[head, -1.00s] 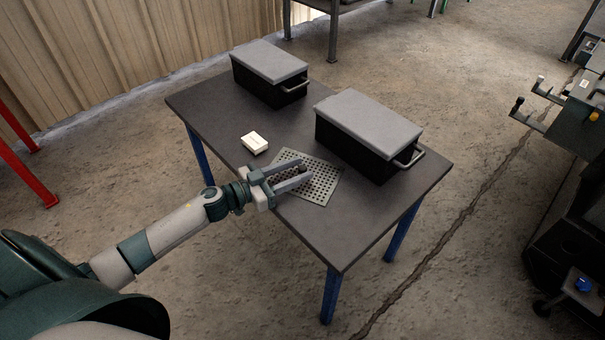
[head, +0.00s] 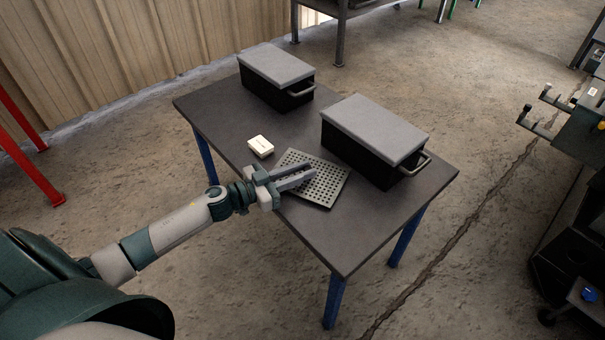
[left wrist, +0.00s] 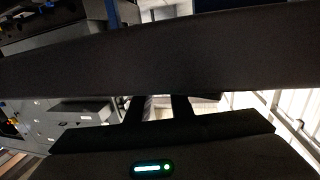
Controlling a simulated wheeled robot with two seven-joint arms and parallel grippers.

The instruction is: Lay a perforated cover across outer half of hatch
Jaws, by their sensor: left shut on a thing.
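The perforated cover (head: 326,186) is a flat grey plate with rows of round holes. It lies at the near edge of the table top, or just above it; I cannot tell which. My left gripper (head: 303,173) is shut on it, with the fingers across its left part and hiding some holes. In the left wrist view a wide dark band crosses the picture and I cannot make out the plate's holes. No open hatch can be made out. Two black boxes with grey lids stand on the table, a near one (head: 352,158) and a far one (head: 262,90). My right gripper is not in view.
A small white block (head: 260,146) lies just beyond the cover. The dark table (head: 345,250) has blue legs and bare room at its front corner and left side. A dark machine with prongs (head: 575,135) stands at the right. A red frame (head: 30,165) is at the left.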

